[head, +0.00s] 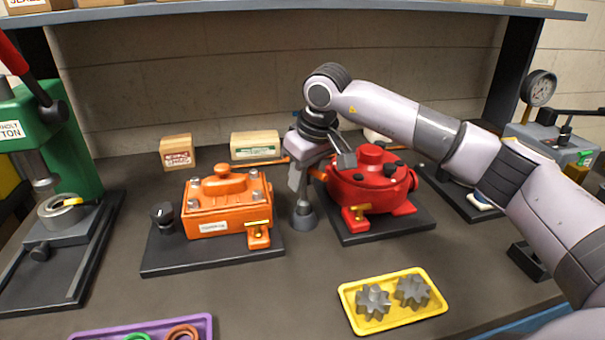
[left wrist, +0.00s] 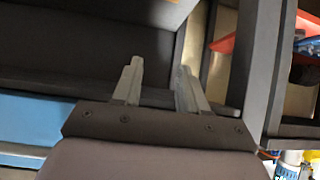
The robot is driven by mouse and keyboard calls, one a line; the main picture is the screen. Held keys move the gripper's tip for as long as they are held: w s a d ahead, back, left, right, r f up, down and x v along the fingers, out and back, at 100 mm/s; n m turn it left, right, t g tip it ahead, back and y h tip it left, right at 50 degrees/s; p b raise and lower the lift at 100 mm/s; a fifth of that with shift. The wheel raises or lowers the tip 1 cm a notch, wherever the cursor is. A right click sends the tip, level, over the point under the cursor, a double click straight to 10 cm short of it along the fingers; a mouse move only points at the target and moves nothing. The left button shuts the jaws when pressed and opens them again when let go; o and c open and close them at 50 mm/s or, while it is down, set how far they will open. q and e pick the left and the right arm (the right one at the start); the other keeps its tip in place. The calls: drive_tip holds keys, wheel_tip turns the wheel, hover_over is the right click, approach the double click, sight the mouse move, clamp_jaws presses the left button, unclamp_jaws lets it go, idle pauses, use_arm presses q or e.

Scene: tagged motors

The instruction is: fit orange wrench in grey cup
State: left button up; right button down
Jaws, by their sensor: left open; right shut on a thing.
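My right gripper (head: 301,185) reaches in from the right in the head view and points down between the orange motor and the red motor. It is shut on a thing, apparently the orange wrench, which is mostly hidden. Thin orange parts show on both sides of this gripper, but I cannot tell which belong to the wrench. The small grey cup (head: 303,220) stands on the bench directly below the gripper. The gripper hides its mouth, so I cannot tell whether anything is inside. My left gripper (left wrist: 157,88) is open and empty in the left wrist view.
The orange motor (head: 225,205) and red motor (head: 370,185) stand on dark plates close to either side of the cup. A yellow tray (head: 395,322) with grey gears and a purple tray (head: 205,325) lie in front. A green press (head: 70,140) stands left. The bench's middle front is clear.

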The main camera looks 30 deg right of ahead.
drive_tip(key=shift+f+b, duration=0.8)
drive_tip(key=shift+f, duration=0.55)
drive_tip(key=c, duration=0.9)
unclamp_jaws()
drive_tip(key=shift+r+p, duration=2.25)
drive_tip(key=shift+r, duration=0.8)
